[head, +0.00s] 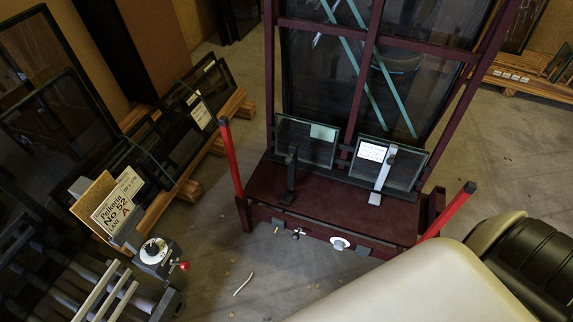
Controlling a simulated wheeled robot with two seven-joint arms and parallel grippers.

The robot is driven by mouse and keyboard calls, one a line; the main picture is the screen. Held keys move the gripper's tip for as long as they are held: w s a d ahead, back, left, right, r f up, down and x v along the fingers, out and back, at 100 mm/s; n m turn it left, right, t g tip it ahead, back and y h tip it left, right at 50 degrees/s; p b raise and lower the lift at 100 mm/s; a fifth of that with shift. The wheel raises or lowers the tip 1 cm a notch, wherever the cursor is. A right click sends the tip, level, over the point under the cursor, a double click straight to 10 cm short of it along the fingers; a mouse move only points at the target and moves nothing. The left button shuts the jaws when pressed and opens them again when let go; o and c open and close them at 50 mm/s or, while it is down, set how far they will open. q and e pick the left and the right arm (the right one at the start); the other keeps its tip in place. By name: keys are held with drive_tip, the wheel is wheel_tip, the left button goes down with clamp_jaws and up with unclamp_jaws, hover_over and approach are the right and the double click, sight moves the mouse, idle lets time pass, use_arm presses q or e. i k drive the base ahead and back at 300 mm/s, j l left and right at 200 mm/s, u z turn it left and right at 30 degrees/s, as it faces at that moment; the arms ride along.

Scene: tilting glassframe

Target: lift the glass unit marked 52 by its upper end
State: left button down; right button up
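Two small framed glass units stand leaning back on the ledge of a dark red tilting frame (330,206). The left unit (306,153) has a pale green label at its upper right. The right unit (408,168) has a bright white label at its upper left, whose print is too small to read. Neither of my grippers is in view.
Red posts (231,158) rise at the frame's front corners. Dark panes (205,95) lean on wooden racks at the left. Rollers with a dial box (153,250) stand lower left. A cream and black rounded body (420,285) covers the lower right. Floor before the frame is mostly clear.

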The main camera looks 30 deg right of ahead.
sight(317, 142)
drive_tip(key=i+l+u, duration=0.2)
drive_tip(key=l, duration=0.5)
drive_tip(key=l+u, duration=0.25)
drive_tip(key=l, duration=0.5)
